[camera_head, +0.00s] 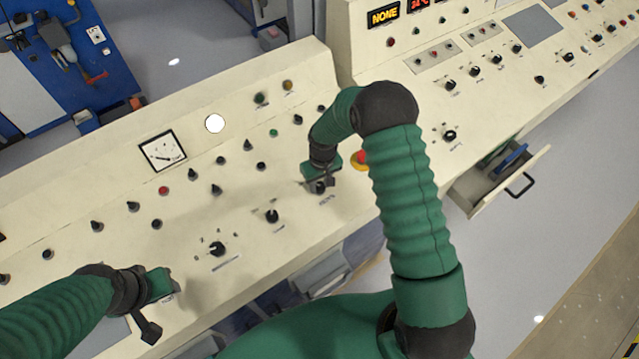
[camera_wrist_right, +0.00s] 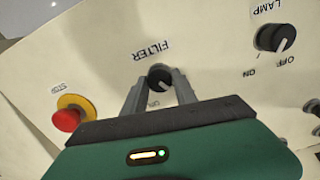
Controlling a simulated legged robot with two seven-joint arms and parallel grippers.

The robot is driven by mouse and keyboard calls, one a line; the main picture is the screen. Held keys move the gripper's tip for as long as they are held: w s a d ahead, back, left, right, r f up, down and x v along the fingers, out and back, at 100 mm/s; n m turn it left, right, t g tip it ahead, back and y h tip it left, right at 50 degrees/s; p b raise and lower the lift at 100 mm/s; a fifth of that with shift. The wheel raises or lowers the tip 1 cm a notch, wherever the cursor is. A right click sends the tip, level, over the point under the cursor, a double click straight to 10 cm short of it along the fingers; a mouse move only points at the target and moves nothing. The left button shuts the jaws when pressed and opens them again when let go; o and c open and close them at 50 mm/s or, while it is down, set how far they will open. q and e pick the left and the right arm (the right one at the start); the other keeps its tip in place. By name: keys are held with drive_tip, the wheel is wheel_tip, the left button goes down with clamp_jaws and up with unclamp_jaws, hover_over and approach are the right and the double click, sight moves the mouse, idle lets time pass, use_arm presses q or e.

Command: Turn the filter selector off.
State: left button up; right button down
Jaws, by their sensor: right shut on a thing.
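The filter selector is a small black knob (camera_wrist_right: 158,78) under the FILTER label (camera_wrist_right: 151,51) in the right wrist view. It also shows in the head view (camera_head: 319,188), partly covered by my right gripper. My right gripper (camera_wrist_right: 158,88) reaches down to the panel with one finger on each side of the knob and is shut on it. A pale pointer mark on the knob seems to slant to the lower right. An ON mark shows below it; any OFF mark is hidden. My left gripper (camera_head: 163,308) hangs over the panel's front left, away from the knob; its opening is unclear.
The red stop button (camera_wrist_right: 67,119) on a yellow ring is close to the left of my right gripper. The lamp knob (camera_wrist_right: 277,38) is to the right. The cream console (camera_head: 120,190) carries several other knobs. An open drawer (camera_head: 497,180) juts out at right.

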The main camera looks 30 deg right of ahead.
sight(322, 187)
drive_tip(key=shift+w+d+r, duration=0.1)
drive_tip(key=shift+w+r, duration=0.15)
drive_tip(key=c, duration=1.3)
unclamp_jaws()
drive_tip(key=shift+c, duration=0.2)
drive_tip(key=o, duration=0.3)
drive_tip(key=shift+s+f, duration=0.15)
drive_tip(key=shift+s, duration=0.05)
drive_tip(key=shift+o, duration=0.2)
drive_tip(key=shift+r, duration=0.25)
wheel_tip(322, 187, up, 16)
drive_tip(key=s+b, duration=0.1)
drive_tip(key=b, duration=0.1)
drive_tip(key=shift+r+b, duration=0.15)
drive_tip(key=shift+b, duration=0.25)
drive_tip(key=shift+d, duration=0.1)
